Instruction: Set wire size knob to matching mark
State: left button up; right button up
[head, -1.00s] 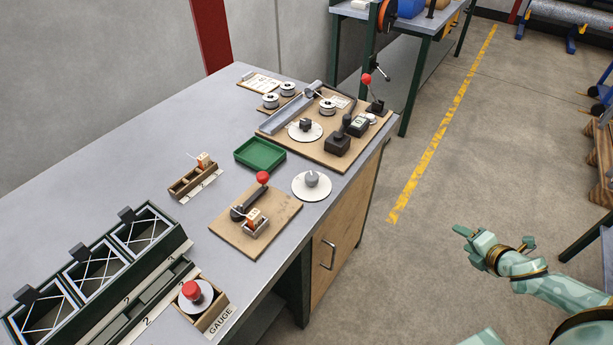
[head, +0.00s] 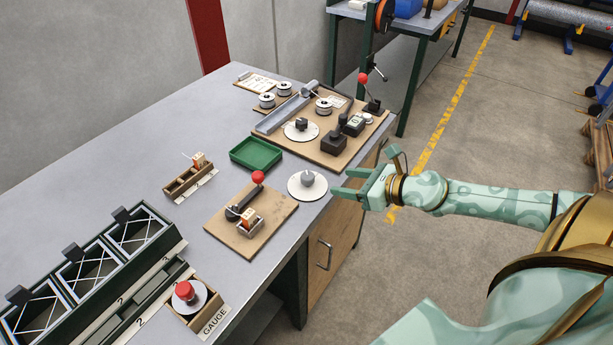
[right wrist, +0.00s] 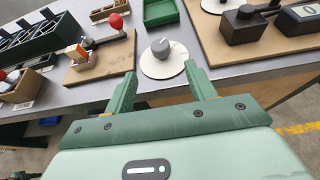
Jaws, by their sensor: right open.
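A grey knob (head: 308,178) sits on a round white dial (head: 297,191) at the table's right edge. The knob (right wrist: 160,48) and dial (right wrist: 165,68) also show in the right wrist view, just beyond and between the fingertips. Marks on the dial are too small to read. My right gripper (head: 342,183) is open and empty, right of the dial and apart from the knob. It also shows in the right wrist view (right wrist: 160,74). A second dial has a black knob (head: 301,124) on the far wooden board. No label tells which knob sets wire size. My left gripper is not in view.
A wooden board (head: 270,238) with a red-tipped lever (head: 258,178) lies left of the dial. A green tray (head: 256,153) is behind. The far board (head: 328,158) carries black blocks. A gauge box with a red knob (head: 184,291) stands at the front.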

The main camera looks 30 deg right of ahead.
aim_at(310, 176)
jog(key=x, duration=1.2)
jog(key=shift+w+f, duration=0.2)
jog(key=shift+w, duration=0.1)
jog(key=shift+p, duration=0.3)
jog(key=c, duration=1)
